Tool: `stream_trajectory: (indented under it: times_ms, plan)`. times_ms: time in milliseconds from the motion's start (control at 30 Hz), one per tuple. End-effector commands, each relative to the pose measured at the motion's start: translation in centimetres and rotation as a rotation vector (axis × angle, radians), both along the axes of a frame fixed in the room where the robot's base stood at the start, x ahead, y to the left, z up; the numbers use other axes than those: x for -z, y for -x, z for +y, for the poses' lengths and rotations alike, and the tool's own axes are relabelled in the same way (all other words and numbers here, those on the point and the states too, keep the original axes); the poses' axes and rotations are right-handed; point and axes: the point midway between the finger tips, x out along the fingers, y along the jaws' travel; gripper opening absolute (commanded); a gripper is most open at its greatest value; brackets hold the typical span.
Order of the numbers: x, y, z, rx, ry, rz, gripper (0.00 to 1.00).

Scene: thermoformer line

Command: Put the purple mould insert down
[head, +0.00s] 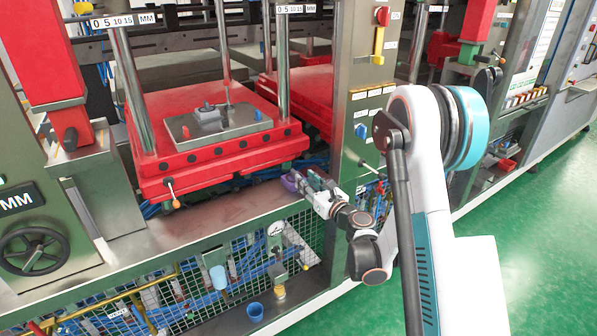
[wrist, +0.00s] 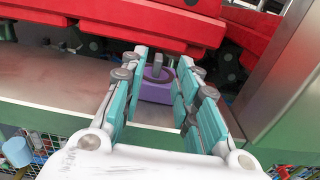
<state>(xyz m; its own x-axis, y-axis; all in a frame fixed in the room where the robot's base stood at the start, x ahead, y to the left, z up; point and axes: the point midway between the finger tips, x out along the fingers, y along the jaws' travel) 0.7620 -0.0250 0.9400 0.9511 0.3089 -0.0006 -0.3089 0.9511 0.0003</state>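The purple mould insert (wrist: 155,92) is a small purple block with a grey post on top. In the wrist view it sits between the fingers of my gripper (wrist: 160,78), whose pads appear to meet its two sides. In the head view the purple mould insert (head: 289,182) shows at the tip of my gripper (head: 302,183), over the right part of the metal ledge (head: 200,222). The fingers hide part of it. Whether its underside touches the ledge is not clear.
A red platen (head: 220,160) with a grey plate on it is just behind the ledge. A metal column (head: 350,130) with knobs stands close on the right. The ledge to the left is clear. Below are a mesh guard, hoses and a gauge (head: 276,228).

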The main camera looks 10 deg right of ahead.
Motion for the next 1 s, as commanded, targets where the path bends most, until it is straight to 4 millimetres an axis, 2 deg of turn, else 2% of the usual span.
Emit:
stream_trajectory:
  times_ms: [67, 200, 367, 467, 567, 700, 800, 1000]
  plan:
    - [0.1, 1.6, -0.6, 0.002, 0.000, 0.000, 0.29]
    - [0.4, 2.9, -1.0, 0.001, 0.000, 0.000, 0.29]
    - [0.2, 3.6, -1.2, 0.001, -0.001, 0.000, 0.29]
    - [-0.8, 3.7, -1.4, 0.014, -0.036, 0.001, 0.29]
    - [-3.4, 3.7, -2.0, 0.058, -0.143, 0.006, 0.29]
    - [-8.6, 4.0, -3.4, 0.156, -0.408, 0.022, 0.29]
    - [-11.7, 4.7, -4.7, 0.228, -0.611, 0.038, 0.29]
    - [-15.8, 7.0, -6.6, 0.357, -0.996, 0.077, 0.29]
